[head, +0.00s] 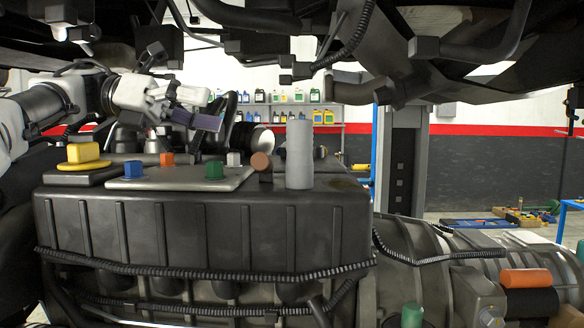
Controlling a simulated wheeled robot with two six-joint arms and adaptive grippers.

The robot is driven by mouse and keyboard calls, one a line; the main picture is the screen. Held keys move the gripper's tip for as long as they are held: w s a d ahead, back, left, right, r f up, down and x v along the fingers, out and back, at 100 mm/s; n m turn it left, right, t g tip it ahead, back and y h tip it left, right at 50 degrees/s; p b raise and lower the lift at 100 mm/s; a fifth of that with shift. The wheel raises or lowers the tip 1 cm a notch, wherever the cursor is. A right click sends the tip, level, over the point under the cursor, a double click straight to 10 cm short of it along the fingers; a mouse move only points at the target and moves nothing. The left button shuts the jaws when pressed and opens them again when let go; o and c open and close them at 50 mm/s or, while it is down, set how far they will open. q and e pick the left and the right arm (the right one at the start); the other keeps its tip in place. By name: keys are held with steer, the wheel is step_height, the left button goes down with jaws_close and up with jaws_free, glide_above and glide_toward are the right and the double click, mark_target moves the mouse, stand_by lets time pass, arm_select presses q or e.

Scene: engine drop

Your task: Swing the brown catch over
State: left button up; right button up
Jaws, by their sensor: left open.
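The brown catch (261,162) shows as a short brown knob on top of the dark engine block (200,225), just left of an upright grey cylinder (299,155). How its base is mounted is hidden. My left gripper (207,110) comes in from the left above the engine top. It is open, up and to the left of the brown catch and apart from it. I see nothing between its fingers. My right gripper is not in view.
Yellow (83,153), orange (167,159), green (214,170) and white (234,158) knobs stand on the engine top left of the catch. The dark car underside (400,70) hangs low overhead. A lift post (403,160) stands behind, to the right.

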mark_target(261, 162)
arm_select(q)
steer(key=d+f+m, duration=0.1)
steer(key=f+m+y, duration=0.1)
steer(key=f, duration=0.1)
steer(key=d+f+m+g+y, duration=0.1)
steer(key=shift+s+d+f+b, duration=0.1)
steer(key=shift+d+f+b, duration=0.25)
steer(key=shift+f, duration=0.05)
steer(key=shift+s+d+f, duration=0.1)
steer(key=shift+s+d, duration=0.05)
steer(key=shift+s, duration=0.1)
steer(key=shift+s+d+f, duration=0.3)
steer(key=shift+s+d, duration=0.4)
steer(key=shift+d, duration=0.1)
steer(key=x, duration=0.5)
steer(key=shift+w+d, duration=0.15)
steer(key=shift+w, duration=0.25)
steer(key=shift+s+a, duration=0.1)
steer(key=shift+a, duration=0.15)
steer(key=shift+s+a+r, duration=0.1)
steer(key=shift+a, duration=0.05)
steer(key=c, duration=0.5)
steer(key=shift+w, duration=0.2)
steer(key=c, duration=0.5)
steer(key=shift+w, duration=0.15)
steer(key=shift+p, duration=0.3)
